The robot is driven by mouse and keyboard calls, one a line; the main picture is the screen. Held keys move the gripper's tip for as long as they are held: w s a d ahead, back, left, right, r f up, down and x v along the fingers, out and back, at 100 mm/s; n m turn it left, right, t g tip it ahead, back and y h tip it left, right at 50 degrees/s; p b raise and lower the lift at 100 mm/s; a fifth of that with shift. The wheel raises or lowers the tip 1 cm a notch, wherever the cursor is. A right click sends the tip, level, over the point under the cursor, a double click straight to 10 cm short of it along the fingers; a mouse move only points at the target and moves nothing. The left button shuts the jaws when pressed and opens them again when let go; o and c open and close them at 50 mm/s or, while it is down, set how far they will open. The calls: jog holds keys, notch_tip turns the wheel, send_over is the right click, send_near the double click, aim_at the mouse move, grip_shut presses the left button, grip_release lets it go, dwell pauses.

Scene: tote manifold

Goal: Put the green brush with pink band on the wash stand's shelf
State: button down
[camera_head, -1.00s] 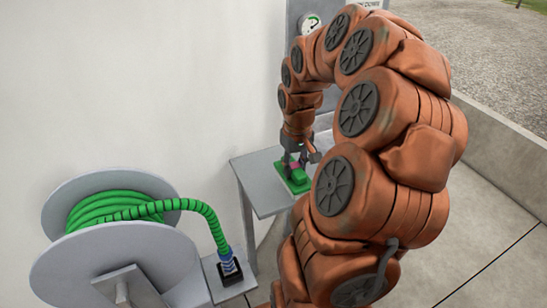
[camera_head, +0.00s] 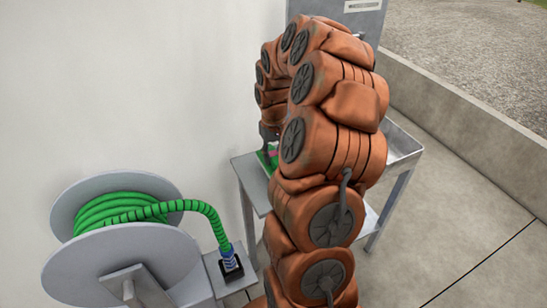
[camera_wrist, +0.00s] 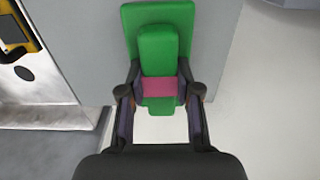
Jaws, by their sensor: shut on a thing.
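The green brush with its pink band (camera_wrist: 158,88) is between the fingers of my gripper (camera_wrist: 160,105), which is shut on it around the band. A broad flat green part shows behind the narrower banded block. In the head view a small bit of the brush (camera_head: 264,160) shows below my gripper (camera_head: 268,133), mostly hidden by my arm. The wash stand (camera_head: 408,147) is grey metal, with a flat grey surface (camera_head: 253,184) at its left. The brush is over or near this surface's back edge; I cannot tell whether it touches.
A hose reel (camera_head: 72,192) with a green hose (camera_head: 150,208) stands at the left. A white wall (camera_head: 150,80) runs behind. A low concrete wall (camera_head: 450,115) is at the right. A yellow thing (camera_wrist: 10,30) shows at the wrist view's left edge.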

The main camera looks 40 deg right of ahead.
aim_at(273, 154)
jog(key=shift+f, duration=0.9)
jog(key=shift+f, duration=0.2)
jog(key=c, duration=0.8)
grip_release()
jog(key=shift+r, duration=0.1)
notch_tip(273, 154, up, 12)
jog(key=shift+f+b, duration=0.2)
jog(key=shift+b, duration=0.7)
jog(key=shift+r, duration=0.3)
